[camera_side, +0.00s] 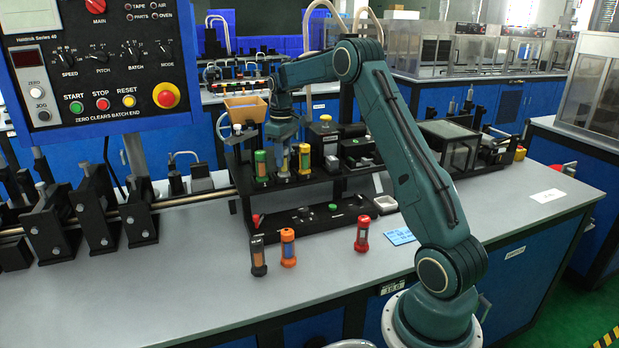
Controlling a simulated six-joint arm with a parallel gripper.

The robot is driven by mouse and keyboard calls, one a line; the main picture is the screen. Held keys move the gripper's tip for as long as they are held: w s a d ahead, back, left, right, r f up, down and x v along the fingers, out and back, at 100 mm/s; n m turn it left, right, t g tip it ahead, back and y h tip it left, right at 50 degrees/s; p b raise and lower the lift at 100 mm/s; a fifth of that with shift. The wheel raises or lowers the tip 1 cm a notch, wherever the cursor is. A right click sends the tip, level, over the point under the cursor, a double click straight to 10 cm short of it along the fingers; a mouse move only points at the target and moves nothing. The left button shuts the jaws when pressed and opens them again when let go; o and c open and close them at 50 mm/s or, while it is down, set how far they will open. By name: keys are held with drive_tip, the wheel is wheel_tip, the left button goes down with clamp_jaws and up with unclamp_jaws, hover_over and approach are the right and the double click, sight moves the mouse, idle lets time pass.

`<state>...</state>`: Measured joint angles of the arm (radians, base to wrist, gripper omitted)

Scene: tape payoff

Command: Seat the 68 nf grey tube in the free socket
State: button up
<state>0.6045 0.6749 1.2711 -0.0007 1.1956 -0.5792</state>
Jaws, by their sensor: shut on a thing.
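My gripper (283,146) points down over the black rack (320,187), between a green-capped tube (262,167) and a yellow tube (304,160). It is shut on a slim tube that looks like the grey tube (283,164), upright, its upper part hidden by the fingers. Its lower end is at the rack's upper deck, between the two neighbours. I cannot tell whether it is down in a socket or just above it. The printed value is too small to read.
A dark tube (258,254), an orange tube (288,247) and a red tube (362,234) stand on the grey bench (200,290) in front of the rack. A blue card (400,236) lies to their right. A control panel (90,60) and black rail blocks (90,208) are at left.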

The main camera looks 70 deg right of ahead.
drive_tip(key=shift+f, duration=0.15)
drive_tip(key=o, duration=0.8)
drive_tip(key=shift+c, duration=0.2)
drive_tip(key=shift+r, duration=5.5)
